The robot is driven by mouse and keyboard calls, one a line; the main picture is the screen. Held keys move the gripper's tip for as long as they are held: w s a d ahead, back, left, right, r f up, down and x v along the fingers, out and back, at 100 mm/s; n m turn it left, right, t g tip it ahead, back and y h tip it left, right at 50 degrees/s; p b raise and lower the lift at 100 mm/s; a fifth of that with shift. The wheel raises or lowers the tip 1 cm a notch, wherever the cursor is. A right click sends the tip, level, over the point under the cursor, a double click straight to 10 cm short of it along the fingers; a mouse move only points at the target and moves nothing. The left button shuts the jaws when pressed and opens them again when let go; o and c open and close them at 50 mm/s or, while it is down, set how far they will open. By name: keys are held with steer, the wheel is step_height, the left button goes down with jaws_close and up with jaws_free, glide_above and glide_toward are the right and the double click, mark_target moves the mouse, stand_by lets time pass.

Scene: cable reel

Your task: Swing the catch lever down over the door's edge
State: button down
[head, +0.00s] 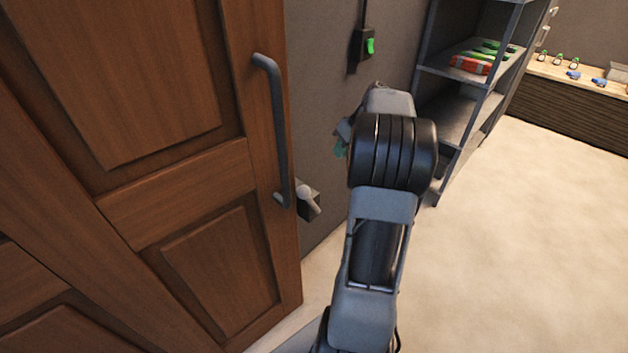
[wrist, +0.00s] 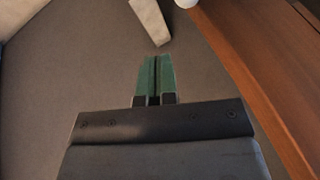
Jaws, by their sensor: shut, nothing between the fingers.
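The brown wooden door (head: 175,215) fills the left of the head view. Its edge also shows along the right of the wrist view (wrist: 262,70). The pale catch lever (head: 312,204) sits on a dark mount on the wall, just right of the door's edge, and slants down to the right. In the wrist view the lever (wrist: 150,20) comes in from the top, its end just beyond my fingertips, apparently apart from them. My gripper (head: 341,147) is mostly hidden behind my arm in the head view. Its green fingers (wrist: 155,62) are shut and empty.
A dark bar handle (head: 276,130) stands out from the door. A green switch (head: 369,46) is on the wall above. A grey shelf rack (head: 455,95) and a counter (head: 570,95) stand at right. The floor at right is clear.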

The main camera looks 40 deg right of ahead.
steer(key=w+a+f+n+p, duration=0.1)
steer(key=w+a+f, duration=0.3)
steer(key=f, duration=0.6)
steer(key=shift+a+f, duration=0.2)
steer(key=shift+a, duration=1.2)
